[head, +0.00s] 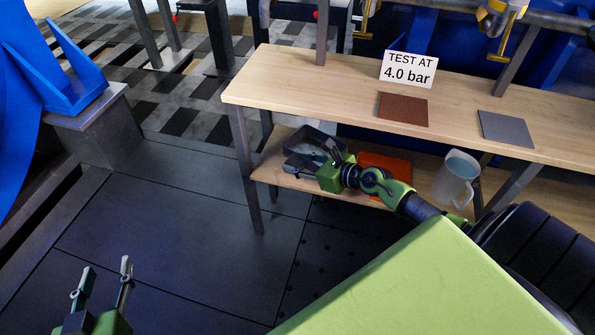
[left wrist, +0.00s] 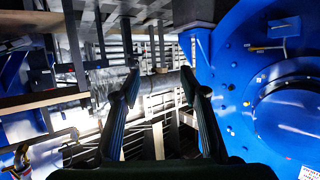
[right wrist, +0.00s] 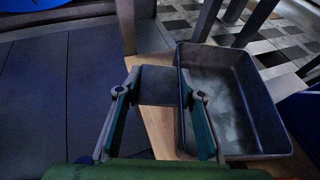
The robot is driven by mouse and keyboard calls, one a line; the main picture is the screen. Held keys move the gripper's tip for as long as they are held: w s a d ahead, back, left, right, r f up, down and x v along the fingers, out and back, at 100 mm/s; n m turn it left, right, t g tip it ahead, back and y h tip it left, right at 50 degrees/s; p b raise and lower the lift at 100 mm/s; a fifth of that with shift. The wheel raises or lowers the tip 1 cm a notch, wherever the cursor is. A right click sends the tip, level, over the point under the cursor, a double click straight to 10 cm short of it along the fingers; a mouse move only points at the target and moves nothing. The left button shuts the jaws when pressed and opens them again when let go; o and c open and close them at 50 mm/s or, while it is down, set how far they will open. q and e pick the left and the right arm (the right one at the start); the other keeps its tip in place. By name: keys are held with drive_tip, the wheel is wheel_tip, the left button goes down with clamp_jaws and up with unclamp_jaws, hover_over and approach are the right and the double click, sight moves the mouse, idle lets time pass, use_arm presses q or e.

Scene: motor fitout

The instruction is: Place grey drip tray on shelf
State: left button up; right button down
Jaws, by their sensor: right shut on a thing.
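The grey drip tray (head: 300,140) is a shallow open box at the left end of the lower shelf (head: 283,180), under the wooden bench top. In the right wrist view the tray (right wrist: 232,98) lies level beside and over the wooden shelf (right wrist: 160,128); I cannot tell whether its base touches it. My right gripper (right wrist: 158,80) is shut on the tray's flat grey tab, which spans between its fingers. In the head view the right gripper (head: 333,152) partly hides the tray's near side. My left gripper (head: 106,268) is open and empty, low over the dark floor.
An orange mat (head: 385,168) lies on the lower shelf right of the tray, with a clear jug (head: 456,180) further right. Above are a brown pad (head: 403,109), a grey pad (head: 506,129) and a "TEST AT 4.0 bar" sign (head: 408,69). A bench leg (head: 245,165) stands at left.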

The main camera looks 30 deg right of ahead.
drive_tip(key=shift+w+f+b, duration=0.3)
drive_tip(key=shift+f+b, duration=0.5)
drive_tip(key=shift+f, duration=0.15)
drive_tip(key=shift+f+b, duration=0.65)
drive_tip(key=shift+f, duration=0.15)
use_arm(q)
wheel_tip(320, 180, up, 15)
drive_tip(key=w+d+t+h, duration=0.1)
drive_tip(key=d+t+h, duration=0.1)
drive_tip(key=t, duration=0.5)
drive_tip(key=shift+d+t+h, duration=0.15)
drive_tip(key=shift+t+h, duration=0.25)
drive_tip(key=shift+s+r, duration=0.1)
drive_tip(key=shift+r, duration=0.15)
use_arm(e)
drive_tip(key=shift+f, duration=0.1)
drive_tip(key=c, duration=1.4)
unclamp_jaws()
use_arm(q)
drive_tip(key=shift+r+t, duration=0.1)
drive_tip(key=shift+t, duration=0.2)
